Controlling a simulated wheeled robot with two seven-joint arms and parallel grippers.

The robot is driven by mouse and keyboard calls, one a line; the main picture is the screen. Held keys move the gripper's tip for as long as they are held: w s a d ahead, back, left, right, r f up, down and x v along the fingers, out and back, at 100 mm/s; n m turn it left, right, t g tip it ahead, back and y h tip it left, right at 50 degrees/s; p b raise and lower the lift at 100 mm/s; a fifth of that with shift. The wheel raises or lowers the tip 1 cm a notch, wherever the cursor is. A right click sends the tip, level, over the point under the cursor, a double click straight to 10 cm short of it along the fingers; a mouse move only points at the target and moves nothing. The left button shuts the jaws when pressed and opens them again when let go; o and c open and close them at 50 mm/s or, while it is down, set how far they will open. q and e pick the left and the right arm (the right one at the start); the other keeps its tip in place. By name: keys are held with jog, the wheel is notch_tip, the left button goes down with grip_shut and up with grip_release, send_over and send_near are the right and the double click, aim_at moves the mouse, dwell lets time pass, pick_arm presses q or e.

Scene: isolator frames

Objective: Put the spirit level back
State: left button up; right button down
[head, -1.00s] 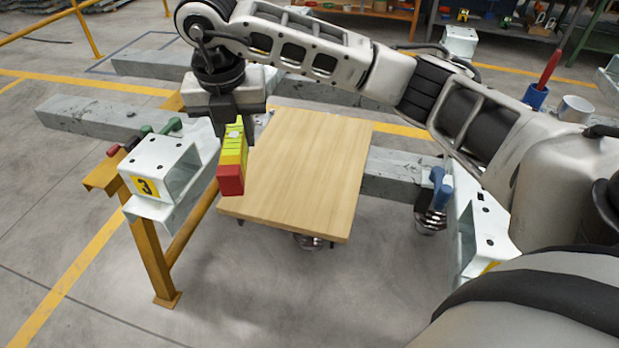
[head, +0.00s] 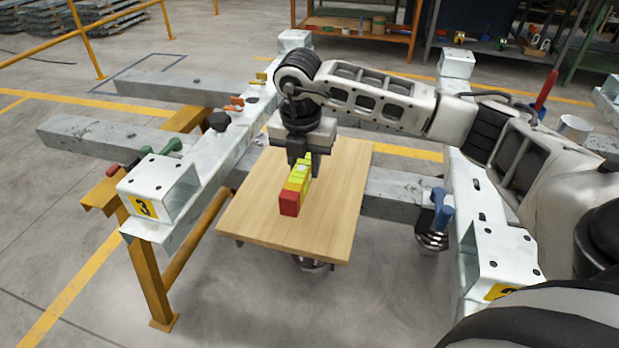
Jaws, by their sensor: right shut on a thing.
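The spirit level (head: 296,186) is a short yellow-green bar with an orange band and a red end. My right gripper (head: 304,160) is shut on it from above, near its far end. The red end points toward the camera. The level is over the wooden board (head: 247,223); I cannot tell whether it touches the board or hangs just above it. My left gripper is not in view.
White metal beams flank the board; the left one (head: 160,185) carries a "3" label, with green and red handles beside it. A blue handle (head: 441,213) stands at the right. The board around the level is bare.

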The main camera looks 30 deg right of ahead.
aim_at(310, 179)
jog(key=f, duration=0.2)
jog(key=d+f, duration=0.1)
jog(key=shift+f, duration=0.65)
jog(key=shift+f, duration=0.15)
jog(key=c, duration=1.1)
grip_release()
